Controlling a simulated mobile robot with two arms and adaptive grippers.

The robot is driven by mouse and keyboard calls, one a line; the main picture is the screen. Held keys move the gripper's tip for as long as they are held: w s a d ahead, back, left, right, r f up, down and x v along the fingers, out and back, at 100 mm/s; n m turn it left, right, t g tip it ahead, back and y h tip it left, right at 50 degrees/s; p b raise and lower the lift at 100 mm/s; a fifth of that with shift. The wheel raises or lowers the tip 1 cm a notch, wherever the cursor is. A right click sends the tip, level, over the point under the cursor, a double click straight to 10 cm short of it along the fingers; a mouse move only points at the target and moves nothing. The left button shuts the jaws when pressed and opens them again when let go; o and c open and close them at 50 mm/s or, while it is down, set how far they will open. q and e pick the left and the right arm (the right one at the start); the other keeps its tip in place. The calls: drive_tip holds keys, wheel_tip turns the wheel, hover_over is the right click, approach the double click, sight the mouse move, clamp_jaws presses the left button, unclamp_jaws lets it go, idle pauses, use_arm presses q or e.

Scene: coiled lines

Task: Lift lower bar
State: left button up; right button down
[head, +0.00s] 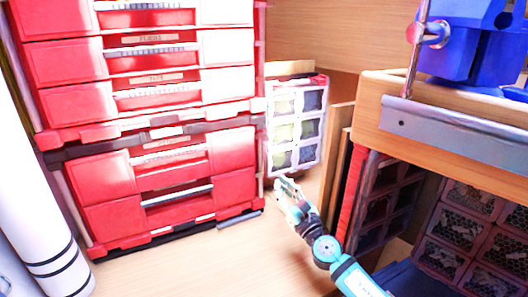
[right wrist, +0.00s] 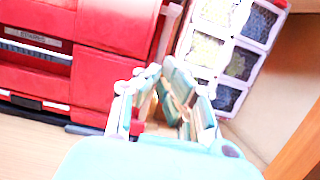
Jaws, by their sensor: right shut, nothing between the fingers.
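A stack of red drawer boxes (head: 95,110) stands at the left, with grey bar handles on its fronts. The lowest grey handle (head: 178,196) lies across the bottom drawer. A thin upright grey bar (head: 260,165) runs along the stack's right edge. Which of these is the lower bar I cannot tell. My right gripper (head: 284,188) is shut and empty, right of the stack's lower right corner and apart from the handles. In the right wrist view, its fingertips (right wrist: 160,76) point between the red boxes (right wrist: 112,60) and a compartment case. My left gripper is not in view.
The white-framed compartment case (head: 296,125) stands behind my right gripper. To the right are a wooden ledge with a metal strip (head: 450,132), a metal post (head: 417,55), blue containers (head: 465,45) and dark compartment cases (head: 465,225). The wooden floor (head: 190,265) in front is clear.

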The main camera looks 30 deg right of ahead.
drive_tip(key=shift+w, duration=0.1)
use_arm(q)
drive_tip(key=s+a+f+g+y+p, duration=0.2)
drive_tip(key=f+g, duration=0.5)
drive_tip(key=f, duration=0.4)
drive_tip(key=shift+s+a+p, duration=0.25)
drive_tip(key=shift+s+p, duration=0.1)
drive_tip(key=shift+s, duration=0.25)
use_arm(e)
drive_tip(key=w+r, duration=0.6)
drive_tip(key=w, duration=0.3)
drive_tip(key=shift+w+r, duration=0.2)
drive_tip(key=shift+w, duration=0.05)
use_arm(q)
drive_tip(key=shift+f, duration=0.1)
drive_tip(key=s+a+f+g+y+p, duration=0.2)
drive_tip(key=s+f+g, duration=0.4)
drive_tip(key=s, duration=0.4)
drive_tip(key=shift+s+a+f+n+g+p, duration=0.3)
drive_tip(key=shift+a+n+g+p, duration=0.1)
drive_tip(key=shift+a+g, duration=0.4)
use_arm(e)
wheel_tip(320, 180, up, 3)
drive_tip(key=shift+f, duration=0.1)
